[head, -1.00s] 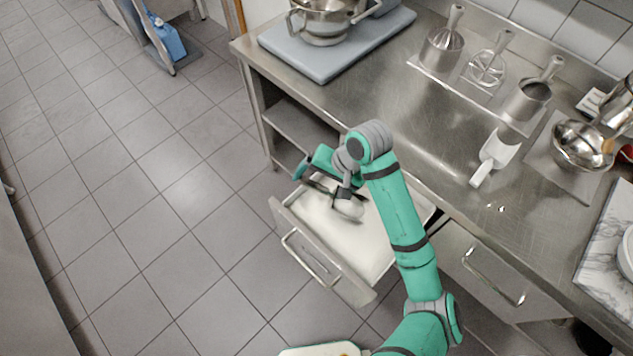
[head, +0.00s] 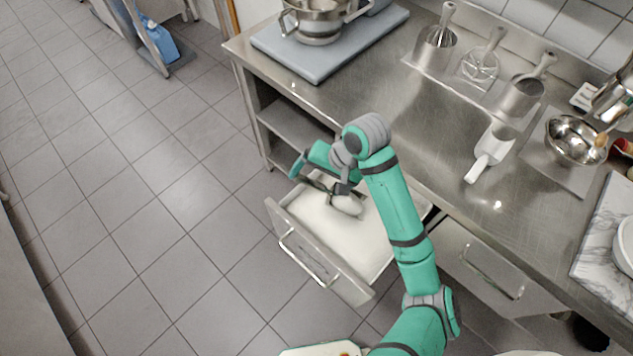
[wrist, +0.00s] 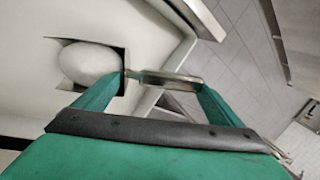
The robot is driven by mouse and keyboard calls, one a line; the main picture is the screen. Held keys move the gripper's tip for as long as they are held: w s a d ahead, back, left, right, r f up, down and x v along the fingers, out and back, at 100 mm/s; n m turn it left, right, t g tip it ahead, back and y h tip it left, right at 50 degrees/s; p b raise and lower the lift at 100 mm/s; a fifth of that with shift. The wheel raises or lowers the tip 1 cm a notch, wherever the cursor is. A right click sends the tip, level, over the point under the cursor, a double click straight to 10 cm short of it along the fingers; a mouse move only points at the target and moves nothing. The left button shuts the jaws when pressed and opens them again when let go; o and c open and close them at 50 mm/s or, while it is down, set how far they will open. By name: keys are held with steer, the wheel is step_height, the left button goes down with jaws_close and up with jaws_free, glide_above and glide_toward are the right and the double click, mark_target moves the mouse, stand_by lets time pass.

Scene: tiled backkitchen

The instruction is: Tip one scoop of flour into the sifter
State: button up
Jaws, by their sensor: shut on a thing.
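My gripper (wrist: 163,80) is shut on the handle of a metal scoop (wrist: 175,83). In the head view my gripper is at the open drawer, partly hidden by my own arm. A rounded white heap of flour (wrist: 88,63) shows in the dark-edged scoop bowl. The scoop also shows in the head view (head: 347,204), low over the flour (head: 335,228) in the drawer; I cannot tell whether it touches the flour. A steel vessel with side handles, seemingly the sifter (head: 318,12), stands on the counter at the top, cut by the frame edge.
The drawer (head: 312,262) is pulled out below the steel counter (head: 390,100), whose edge lies behind my arm. A blue-grey board (head: 290,60) bears the vessel.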

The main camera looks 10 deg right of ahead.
steer(key=shift+r, duration=2.7)
step_height(320, 180, up, 12)
steer(key=g+h, duration=0.1)
steer(key=h, duration=0.2)
steer(key=shift+g, duration=0.3)
